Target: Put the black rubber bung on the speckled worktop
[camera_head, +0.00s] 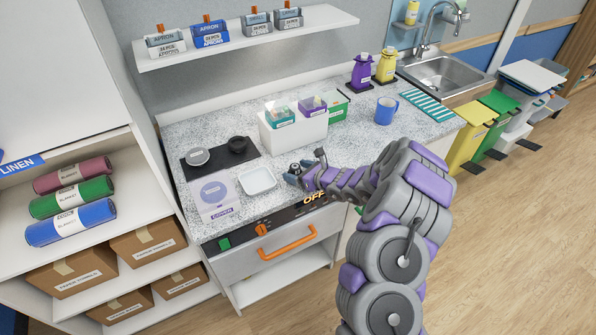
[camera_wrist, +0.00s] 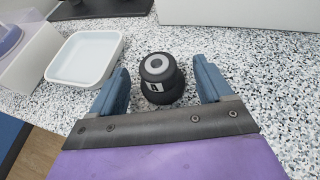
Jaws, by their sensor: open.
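The black rubber bung (camera_wrist: 163,92) stands upright on the speckled worktop (camera_wrist: 255,60) in the wrist view. It has a stepped round body, a grey top with a dark hole and a small white label. My gripper (camera_wrist: 161,76) is open, with one blue finger on each side of the bung and a visible gap to both. In the head view my gripper (camera_head: 302,172) is low over the front part of the worktop (camera_head: 330,150), and the bung (camera_head: 295,167) is small and partly hidden by the fingers.
A white tray (camera_head: 257,181) and a lilac-lidded box (camera_head: 214,193) are left of my gripper. A black mat (camera_head: 222,165) holds a grey round piece and a black one. A white bin (camera_head: 293,133) stands behind, a blue mug (camera_head: 386,110) to the right. An orange handle (camera_head: 287,242) is below the front edge.

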